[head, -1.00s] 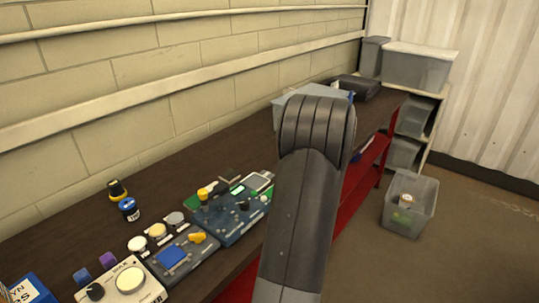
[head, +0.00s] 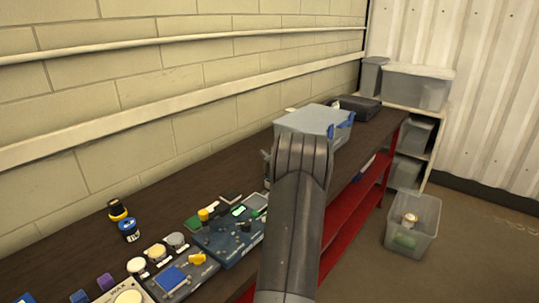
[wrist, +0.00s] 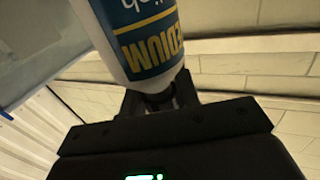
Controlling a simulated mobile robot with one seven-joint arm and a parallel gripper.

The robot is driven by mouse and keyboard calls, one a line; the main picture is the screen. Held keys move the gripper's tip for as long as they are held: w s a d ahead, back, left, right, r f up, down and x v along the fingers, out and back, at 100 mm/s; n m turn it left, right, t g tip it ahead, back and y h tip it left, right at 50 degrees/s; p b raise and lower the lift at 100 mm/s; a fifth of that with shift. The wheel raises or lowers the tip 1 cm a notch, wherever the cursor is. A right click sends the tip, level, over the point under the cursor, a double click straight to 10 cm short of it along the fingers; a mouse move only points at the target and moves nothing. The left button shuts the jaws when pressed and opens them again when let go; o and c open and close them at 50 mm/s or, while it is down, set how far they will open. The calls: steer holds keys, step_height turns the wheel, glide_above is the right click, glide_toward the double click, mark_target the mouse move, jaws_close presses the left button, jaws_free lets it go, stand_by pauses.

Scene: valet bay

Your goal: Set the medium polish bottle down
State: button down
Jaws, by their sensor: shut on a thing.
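The medium polish bottle (wrist: 148,45) is white with a blue and yellow label reading "MEDIUM", upside down in the wrist view. My gripper (wrist: 158,100) is shut on it at its lower edge in that view. In the head view my arm hides both the gripper and the bottle. From these frames I cannot tell whether the bottle touches the dark bench (head: 165,190).
A grey box with blue clips (head: 312,120) stands on the bench beyond my arm, with a dark case (head: 358,107) behind. Boards, pads and knobs (head: 228,232) crowd the near bench. A small blue bottle (head: 129,231) stands near the wall. A clear bin (head: 413,225) sits on the floor.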

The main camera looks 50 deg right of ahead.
steer(key=shift+f, duration=0.35)
steer(key=c, duration=1.1)
jaws_free()
